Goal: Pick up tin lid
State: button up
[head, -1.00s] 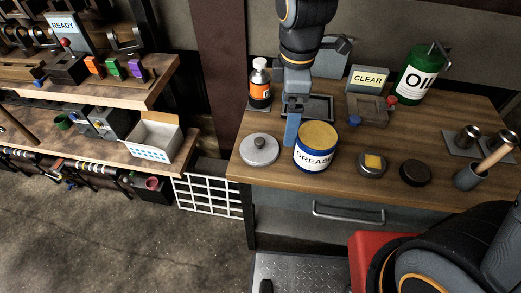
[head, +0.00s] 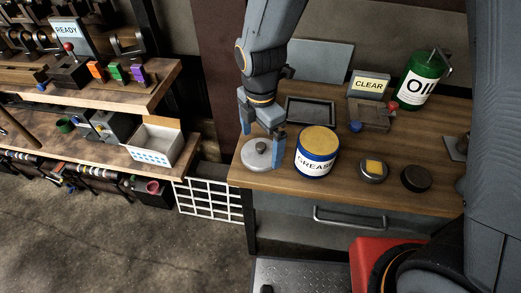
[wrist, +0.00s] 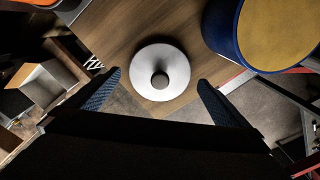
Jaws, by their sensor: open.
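The tin lid (head: 256,155) is a round silver-grey disc with a dark knob on top. It lies flat at the left front corner of the wooden table, left of the grease tin. In the wrist view the tin lid (wrist: 160,73) lies just beyond and between the fingertips, with its knob near the centre. My gripper (head: 262,144) is open and empty, above the lid with a finger to each side. In the wrist view my gripper (wrist: 158,88) shows both blue textured fingers apart. Whether a finger touches the lid cannot be told.
The blue and white grease tin (head: 317,152) stands close to the right of the lid; it also fills the upper right of the wrist view (wrist: 265,30). A small tin with a yellow top (head: 373,170) and a dark round puck (head: 416,178) lie further right. A shallow tray (head: 311,111) lies behind.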

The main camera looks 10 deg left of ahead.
jog(key=shift+f, duration=0.9)
jog(key=c, duration=0.9)
jog(key=shift+r, duration=0.1)
jog(key=shift+c, duration=0.2)
